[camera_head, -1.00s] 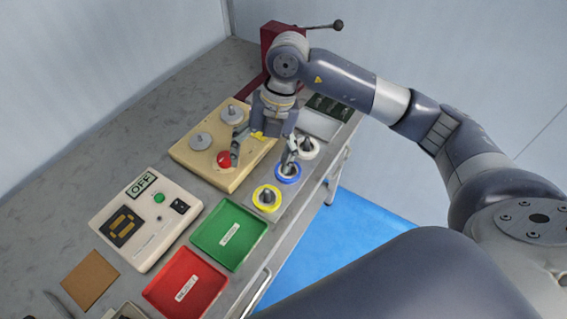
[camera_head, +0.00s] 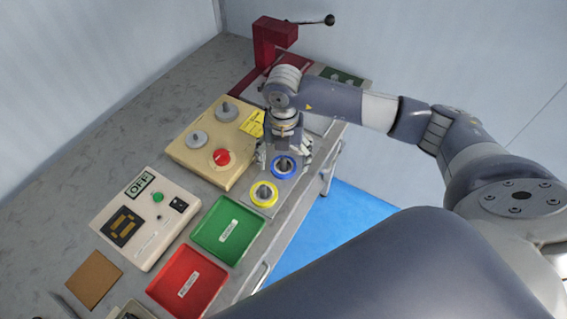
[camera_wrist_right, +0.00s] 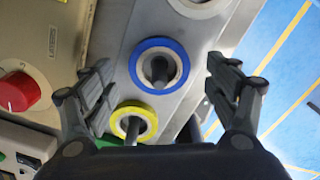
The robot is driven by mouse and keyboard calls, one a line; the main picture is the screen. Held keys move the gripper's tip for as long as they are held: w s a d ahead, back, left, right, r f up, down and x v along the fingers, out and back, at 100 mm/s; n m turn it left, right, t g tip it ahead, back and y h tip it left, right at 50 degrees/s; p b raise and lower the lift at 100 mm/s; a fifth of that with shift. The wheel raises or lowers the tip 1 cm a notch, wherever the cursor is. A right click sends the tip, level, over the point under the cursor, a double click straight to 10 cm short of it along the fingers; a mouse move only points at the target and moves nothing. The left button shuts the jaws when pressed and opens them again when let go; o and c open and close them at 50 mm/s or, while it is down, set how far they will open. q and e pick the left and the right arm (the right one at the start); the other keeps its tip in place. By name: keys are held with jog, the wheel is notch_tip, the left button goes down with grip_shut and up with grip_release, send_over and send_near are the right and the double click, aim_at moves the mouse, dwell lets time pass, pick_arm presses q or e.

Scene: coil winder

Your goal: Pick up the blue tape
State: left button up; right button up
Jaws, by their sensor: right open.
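The blue tape (camera_head: 284,167) is a ring around a grey peg on a metal plate, behind the yellow tape (camera_head: 263,194) in the head view. In the right wrist view the blue tape (camera_wrist_right: 158,66) lies between my two open fingers, with the peg standing in its middle. My right gripper (camera_head: 285,160) is open and empty over the tape's spot, its fingers on either side of it and apart from it. In the right wrist view the gripper (camera_wrist_right: 163,85) spans wider than the ring. My left gripper is not in view.
A white tape (camera_wrist_right: 200,5) is cut off at the wrist view's top. A beige box with a red knob (camera_head: 221,157) stands left of the tapes. Green (camera_head: 228,230) and red (camera_head: 187,281) trays lie nearer. The table edge is close on the right.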

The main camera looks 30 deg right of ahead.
jog(key=shift+f, duration=0.75)
jog(key=c, duration=1.1)
jog(key=shift+r, duration=0.1)
